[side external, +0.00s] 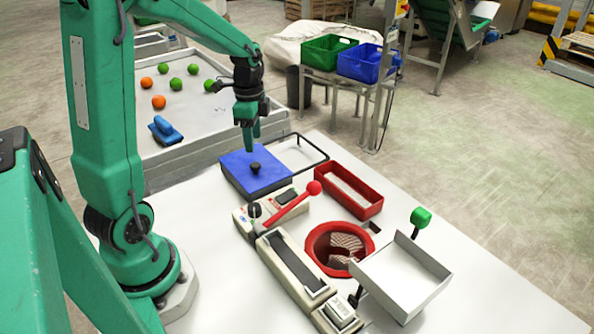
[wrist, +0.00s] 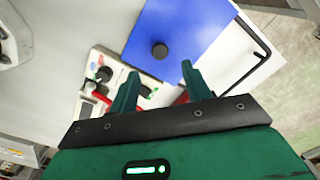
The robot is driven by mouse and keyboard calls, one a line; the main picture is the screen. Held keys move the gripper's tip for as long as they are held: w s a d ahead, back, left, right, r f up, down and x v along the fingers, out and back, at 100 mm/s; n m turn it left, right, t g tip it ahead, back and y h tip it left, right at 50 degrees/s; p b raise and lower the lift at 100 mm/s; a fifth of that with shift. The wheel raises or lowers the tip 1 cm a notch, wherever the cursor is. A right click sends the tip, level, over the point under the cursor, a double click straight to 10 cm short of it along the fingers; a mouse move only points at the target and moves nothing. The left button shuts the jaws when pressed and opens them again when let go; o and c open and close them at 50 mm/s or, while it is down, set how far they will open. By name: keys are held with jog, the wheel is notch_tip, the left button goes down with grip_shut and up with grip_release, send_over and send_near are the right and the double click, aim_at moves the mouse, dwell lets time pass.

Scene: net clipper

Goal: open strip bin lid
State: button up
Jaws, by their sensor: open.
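My gripper (side external: 251,143) points down above the lid, apart from the knob. In the wrist view its two fingers (wrist: 164,80) are spread and nothing is between them. What lies under the lid is hidden.
A dark rail frame (side external: 312,147) stands behind the lid. In front are a clipper machine with a red-knobbed lever (side external: 314,188), a red tray (side external: 350,190), a red round bin (side external: 318,236) and a white tray (side external: 405,280). Coloured balls (side external: 176,84) lie in a tray behind.

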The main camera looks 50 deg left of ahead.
aim_at(256, 164)
jog(key=shift+f, duration=3.75)
grip_shut()
